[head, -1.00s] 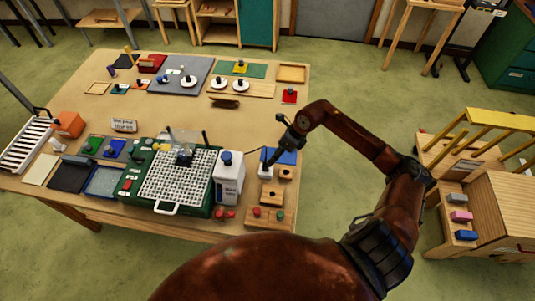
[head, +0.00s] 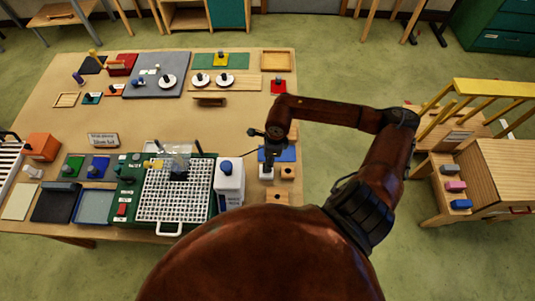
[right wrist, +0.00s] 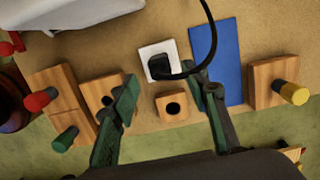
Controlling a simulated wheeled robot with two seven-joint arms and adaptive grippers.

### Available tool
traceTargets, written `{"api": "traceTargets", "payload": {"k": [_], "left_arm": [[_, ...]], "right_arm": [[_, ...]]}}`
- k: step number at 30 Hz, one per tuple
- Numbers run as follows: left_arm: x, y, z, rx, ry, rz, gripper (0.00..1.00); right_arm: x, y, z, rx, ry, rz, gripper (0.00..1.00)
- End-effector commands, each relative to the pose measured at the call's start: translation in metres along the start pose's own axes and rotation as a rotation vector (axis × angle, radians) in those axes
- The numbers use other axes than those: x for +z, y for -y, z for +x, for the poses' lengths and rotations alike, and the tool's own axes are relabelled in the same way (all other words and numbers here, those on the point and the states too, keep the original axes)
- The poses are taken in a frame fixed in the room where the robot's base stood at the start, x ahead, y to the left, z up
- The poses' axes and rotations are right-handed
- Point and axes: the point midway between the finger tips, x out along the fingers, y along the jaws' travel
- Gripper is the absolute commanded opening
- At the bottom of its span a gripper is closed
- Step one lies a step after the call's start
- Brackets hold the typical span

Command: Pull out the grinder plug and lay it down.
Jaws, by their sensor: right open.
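The black grinder plug (right wrist: 159,66) sits in a white square socket (right wrist: 146,50) right of the grinder. A black cord (right wrist: 211,30) curves away from the plug in the right wrist view. The socket also shows in the head view (head: 266,174). My right gripper (right wrist: 163,84) is open and empty, its green fingers pointing down on either side of the socket area, apart from the plug. It also shows above the socket in the head view (head: 269,156). My left gripper is not in view.
A holed wooden block (right wrist: 171,106) lies just in front of the socket. A blue mat (right wrist: 216,60) lies to its right, partly behind a finger.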

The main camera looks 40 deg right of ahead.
Motion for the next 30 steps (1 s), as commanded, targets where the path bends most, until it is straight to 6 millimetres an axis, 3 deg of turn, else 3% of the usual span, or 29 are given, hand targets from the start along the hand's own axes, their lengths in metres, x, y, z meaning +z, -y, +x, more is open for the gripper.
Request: {"api": "traceTargets", "payload": {"k": [3,6,10,18,22,30], "left_arm": [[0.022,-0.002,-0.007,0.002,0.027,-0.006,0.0],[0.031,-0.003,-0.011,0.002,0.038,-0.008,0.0],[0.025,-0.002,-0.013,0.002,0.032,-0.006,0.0],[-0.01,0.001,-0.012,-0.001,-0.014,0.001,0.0],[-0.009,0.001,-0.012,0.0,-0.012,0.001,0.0],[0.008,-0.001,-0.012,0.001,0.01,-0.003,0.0]], "right_arm": [[0.001,-0.001,0.018,0.003,0.0,0.002,0.42],[0.001,0.0,0.032,0.002,0.001,0.001,0.42],[0.0,0.0,0.044,0.001,0.0,0.003,0.42],[-0.002,0.0,0.051,0.0,0.0,0.004,0.42],[-0.002,0.001,0.051,-0.001,0.0,0.004,0.41],[-0.001,0.001,0.051,-0.001,0.0,0.004,0.22]]}}
